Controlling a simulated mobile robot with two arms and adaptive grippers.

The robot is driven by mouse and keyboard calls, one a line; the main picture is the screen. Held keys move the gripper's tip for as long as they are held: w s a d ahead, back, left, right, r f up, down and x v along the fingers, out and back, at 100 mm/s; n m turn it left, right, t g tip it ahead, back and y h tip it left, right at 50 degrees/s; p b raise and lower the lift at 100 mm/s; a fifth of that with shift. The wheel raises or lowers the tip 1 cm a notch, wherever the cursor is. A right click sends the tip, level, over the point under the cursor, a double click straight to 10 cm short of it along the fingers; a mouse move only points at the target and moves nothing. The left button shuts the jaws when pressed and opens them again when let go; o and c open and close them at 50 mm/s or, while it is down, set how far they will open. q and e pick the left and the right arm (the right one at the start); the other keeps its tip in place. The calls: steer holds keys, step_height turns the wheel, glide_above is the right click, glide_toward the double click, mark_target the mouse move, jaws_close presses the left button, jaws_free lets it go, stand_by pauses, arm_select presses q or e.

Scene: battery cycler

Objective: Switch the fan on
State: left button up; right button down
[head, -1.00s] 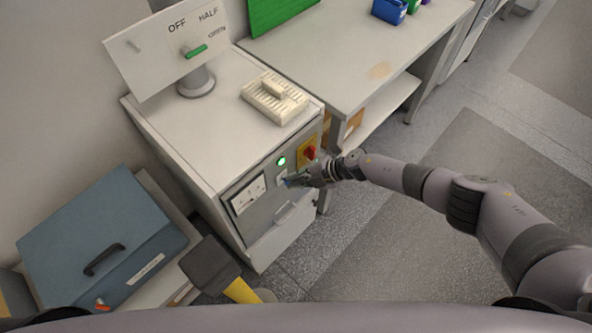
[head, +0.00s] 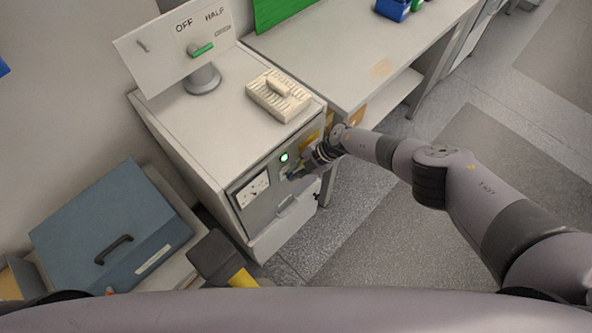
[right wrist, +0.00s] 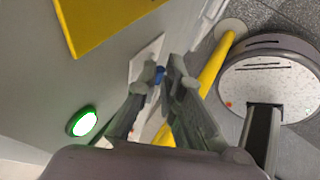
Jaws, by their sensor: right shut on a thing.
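A pale cabinet (head: 185,140) has a grey front panel with a lit green lamp (head: 284,157) and a white meter (head: 253,190). My right gripper (head: 291,177) is at this panel, just below and right of the lamp. In the right wrist view, its fingertips (right wrist: 160,80) are closed around a small blue part (right wrist: 159,73) in front of a white plate (right wrist: 146,62), probably a switch; the fingers hide most of it. The lamp also glows in the right wrist view (right wrist: 82,121). No fan can be made out. My left gripper is out of view.
A yellow plate (head: 309,142) is partly covered by my right wrist. A sign with a green lever (head: 202,49) and a beige slatted block (head: 279,95) stand on the cabinet. A blue-grey lidded box (head: 110,225) is at left. Open floor (head: 380,240) lies at right.

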steer(key=c, duration=1.7)
jaws_free()
steer(key=shift+v, duration=3.95)
steer(key=shift+d, duration=0.1)
